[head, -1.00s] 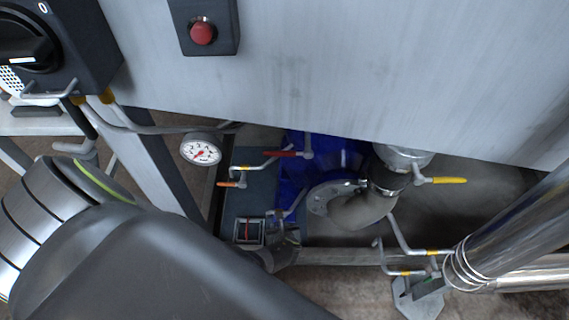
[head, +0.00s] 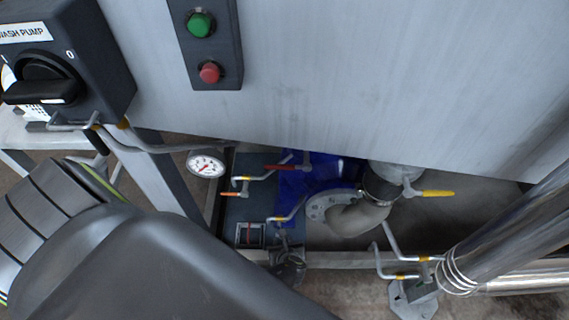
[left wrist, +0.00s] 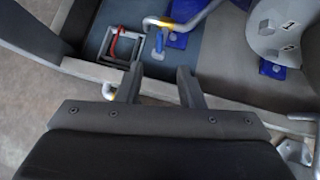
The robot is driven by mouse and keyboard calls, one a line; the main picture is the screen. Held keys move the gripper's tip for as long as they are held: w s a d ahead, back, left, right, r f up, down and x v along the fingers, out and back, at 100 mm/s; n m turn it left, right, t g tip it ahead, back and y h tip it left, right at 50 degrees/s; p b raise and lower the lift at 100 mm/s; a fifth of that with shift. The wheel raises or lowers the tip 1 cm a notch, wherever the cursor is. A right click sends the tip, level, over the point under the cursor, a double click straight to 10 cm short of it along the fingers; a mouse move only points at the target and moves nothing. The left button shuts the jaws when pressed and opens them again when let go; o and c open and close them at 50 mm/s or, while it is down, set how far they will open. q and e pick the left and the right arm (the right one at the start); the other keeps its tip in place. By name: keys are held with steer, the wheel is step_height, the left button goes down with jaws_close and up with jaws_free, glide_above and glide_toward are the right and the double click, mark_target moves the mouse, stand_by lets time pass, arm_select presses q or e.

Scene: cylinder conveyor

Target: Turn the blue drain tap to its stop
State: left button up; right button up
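The blue drain tap (left wrist: 160,42) shows in the left wrist view as a small blue handle on a pale fitting, just beyond the fingertips and roughly midway between them. My left gripper (left wrist: 160,80) is open, with a finger on each side and nothing between them. In the head view my left gripper (head: 284,244) is small and partly hidden by my arm. It is low beside the blue pump area, and I cannot make out the blue tap there. My right gripper is not in view.
A bent pipe handle with a yellow band (left wrist: 165,23) lies just beyond the tap. A square fitting with a red part (left wrist: 120,45) is left of it. Red (head: 287,167), orange (head: 231,194) and yellow (head: 436,193) handles, a gauge (head: 205,164) and the metal panel (head: 370,90) surround the space.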

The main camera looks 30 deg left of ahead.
arm_select(q)
steer(key=shift+p+v, duration=0.6)
steer(key=shift+v, duration=1.3)
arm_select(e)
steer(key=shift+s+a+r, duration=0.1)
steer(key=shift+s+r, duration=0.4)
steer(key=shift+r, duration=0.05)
arm_select(q)
steer(key=shift+a, duration=0.1)
